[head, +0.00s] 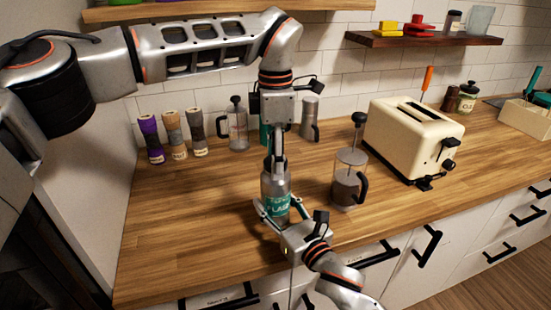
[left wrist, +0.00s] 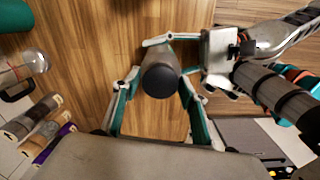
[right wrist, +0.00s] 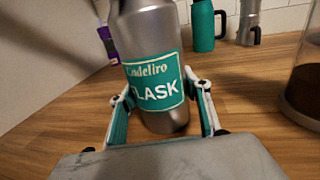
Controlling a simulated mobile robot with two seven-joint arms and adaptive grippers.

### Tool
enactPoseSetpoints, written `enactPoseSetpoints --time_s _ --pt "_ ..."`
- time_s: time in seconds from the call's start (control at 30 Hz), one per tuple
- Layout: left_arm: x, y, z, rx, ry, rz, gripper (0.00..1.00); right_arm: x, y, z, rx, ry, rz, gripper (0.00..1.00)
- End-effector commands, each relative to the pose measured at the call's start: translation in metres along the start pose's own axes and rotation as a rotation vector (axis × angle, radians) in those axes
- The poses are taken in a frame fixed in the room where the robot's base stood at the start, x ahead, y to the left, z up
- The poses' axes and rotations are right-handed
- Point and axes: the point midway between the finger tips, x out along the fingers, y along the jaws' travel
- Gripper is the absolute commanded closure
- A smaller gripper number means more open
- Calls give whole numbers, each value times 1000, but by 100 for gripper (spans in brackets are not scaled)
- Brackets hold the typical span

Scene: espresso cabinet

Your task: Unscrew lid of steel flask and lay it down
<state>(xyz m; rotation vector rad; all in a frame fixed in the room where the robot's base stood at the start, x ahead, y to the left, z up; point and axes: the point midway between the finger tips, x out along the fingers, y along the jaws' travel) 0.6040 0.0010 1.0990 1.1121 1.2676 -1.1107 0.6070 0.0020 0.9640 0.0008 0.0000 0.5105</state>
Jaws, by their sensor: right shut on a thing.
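The steel flask (head: 276,187) stands upright on the wooden counter, with a teal label that reads FLASK in the right wrist view (right wrist: 155,80). Its dark round lid (left wrist: 160,82) shows from above in the left wrist view. My right gripper (right wrist: 160,112) is shut on the flask's body, one finger on each side, low near the counter. My left gripper (head: 277,152) points straight down over the flask. In the left wrist view its fingers (left wrist: 158,84) are spread, with the lid between them and gaps on both sides. The lid's sides are mostly hidden in the head view.
A French press (head: 348,180) stands just right of the flask, with a cream toaster (head: 405,140) beyond. Behind are another glass press (head: 237,128), a teal container (head: 265,134), a metal pot (head: 309,119) and three canisters (head: 175,138). The counter left of the flask (head: 190,215) is clear.

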Motion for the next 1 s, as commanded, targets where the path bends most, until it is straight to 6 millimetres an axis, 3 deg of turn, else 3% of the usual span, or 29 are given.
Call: enactPoseSetpoints --time_s 0.43,0.7,1.0 --pt "-4 0 0 0 0 0 47 0 -1 -1 -2 3 -2 100" --pt "-35 0 1 -1 0 2 47 0 -1 -1 -2 3 -1 100" --pt "-55 -1 2 61 0 -1 50 0 0 -1 -2 3 -1 100"
